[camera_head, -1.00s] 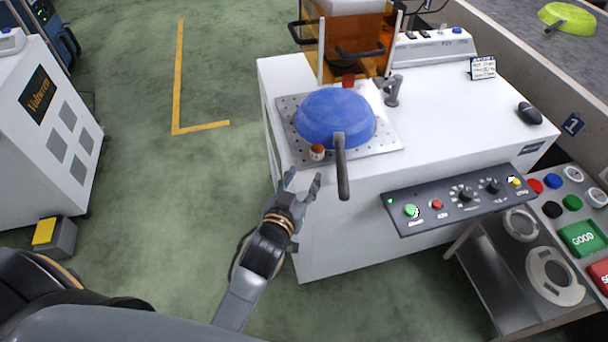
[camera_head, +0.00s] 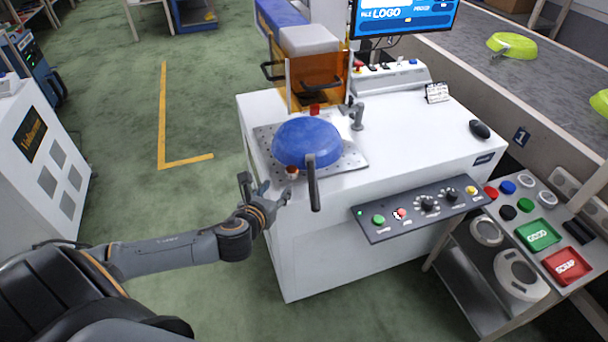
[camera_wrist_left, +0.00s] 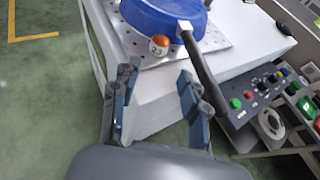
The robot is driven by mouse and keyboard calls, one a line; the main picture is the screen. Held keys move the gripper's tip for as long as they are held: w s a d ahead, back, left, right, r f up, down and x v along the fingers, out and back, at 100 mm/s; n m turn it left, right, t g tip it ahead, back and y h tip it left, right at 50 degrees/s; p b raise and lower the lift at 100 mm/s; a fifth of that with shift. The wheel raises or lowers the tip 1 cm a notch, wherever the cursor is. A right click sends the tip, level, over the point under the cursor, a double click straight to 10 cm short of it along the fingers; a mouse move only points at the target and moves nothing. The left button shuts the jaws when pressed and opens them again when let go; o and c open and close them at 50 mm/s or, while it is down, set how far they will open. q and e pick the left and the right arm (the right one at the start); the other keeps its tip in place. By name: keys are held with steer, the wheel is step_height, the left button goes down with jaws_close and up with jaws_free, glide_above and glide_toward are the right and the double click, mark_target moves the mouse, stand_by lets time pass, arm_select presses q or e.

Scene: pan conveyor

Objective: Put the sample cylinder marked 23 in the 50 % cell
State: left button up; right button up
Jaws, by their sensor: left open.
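The sample cylinder (camera_head: 292,173), small with an orange-red top and a white side, stands at the front edge of the perforated metal plate (camera_head: 348,163). In the left wrist view the cylinder (camera_wrist_left: 159,45) shows the number 23. My left gripper (camera_head: 266,187) is open and empty, just in front of the cylinder and apart from it. In the left wrist view its fingers (camera_wrist_left: 159,76) are spread, with the cylinder beyond the gap between them. I cannot make out a cell marked 50 %. My right gripper is not in view.
A blue pan (camera_head: 307,141) lies upside down on the plate, its dark handle (camera_head: 313,185) jutting over the front edge close to the cylinder. An orange guard (camera_head: 318,82) stands behind. A control panel (camera_head: 420,207) is at right. Floor left of the white bench is clear.

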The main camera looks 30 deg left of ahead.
mark_target(290, 173)
arm_select(q)
steer(key=x, duration=1.3)
steer(key=shift+w+f, duration=0.15)
steer(key=shift+w, duration=0.1)
steer(key=shift+c, duration=0.2)
jaws_close()
steer(key=shift+a, duration=0.1)
